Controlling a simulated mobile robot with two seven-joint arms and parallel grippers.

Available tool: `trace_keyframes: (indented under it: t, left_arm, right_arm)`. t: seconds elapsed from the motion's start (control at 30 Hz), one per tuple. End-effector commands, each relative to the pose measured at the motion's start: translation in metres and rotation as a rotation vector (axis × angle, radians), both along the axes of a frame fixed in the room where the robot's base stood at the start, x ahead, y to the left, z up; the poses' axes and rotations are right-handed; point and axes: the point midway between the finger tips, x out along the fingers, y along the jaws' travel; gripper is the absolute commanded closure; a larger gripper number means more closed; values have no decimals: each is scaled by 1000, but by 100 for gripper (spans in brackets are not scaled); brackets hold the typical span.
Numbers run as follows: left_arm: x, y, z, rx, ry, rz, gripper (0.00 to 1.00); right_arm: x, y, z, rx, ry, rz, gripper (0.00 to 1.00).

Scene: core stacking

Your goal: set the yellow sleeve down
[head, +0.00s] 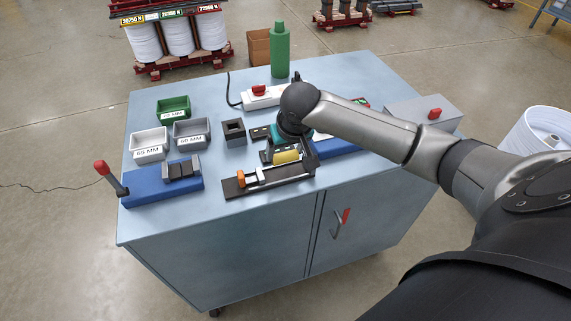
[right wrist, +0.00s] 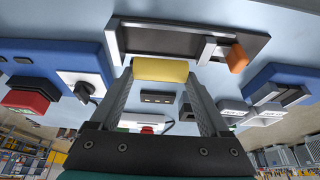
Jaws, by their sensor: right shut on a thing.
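My right gripper (head: 292,155) is above the table and shut on the sleeve. In the right wrist view the sleeve (right wrist: 160,70) lies crosswise between the two fingertips, in front of the fixture (right wrist: 190,45). I cannot tell whether it touches the fixture. The right hand and forearm partly hide the table behind it. My left gripper is not in view.
A blue vise (head: 140,190) with a red-tipped lever (head: 112,178) stands at the left. Behind it are a green bin (head: 174,106) and two grey bins (head: 149,148).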

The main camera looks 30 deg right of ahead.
Motion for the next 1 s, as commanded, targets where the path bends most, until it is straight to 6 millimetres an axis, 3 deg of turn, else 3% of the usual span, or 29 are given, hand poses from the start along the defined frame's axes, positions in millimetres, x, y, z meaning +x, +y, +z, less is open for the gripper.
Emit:
trace_keyframes:
  t: [0.33,0.73,0.77,0.9,1.0]
  left_arm:
    - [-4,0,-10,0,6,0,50]
    - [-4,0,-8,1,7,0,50]
    - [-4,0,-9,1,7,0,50]
    - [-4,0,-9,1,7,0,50]
    - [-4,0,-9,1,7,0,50]
  right_arm:
    - [-1,0,-43,-1,2,-1,73]
    - [0,0,-46,0,0,0,73]
    - [0,0,-46,-1,-1,1,17]
    - [0,0,-46,-1,-1,1,1]
    - [0,0,-46,-1,-1,1,0]
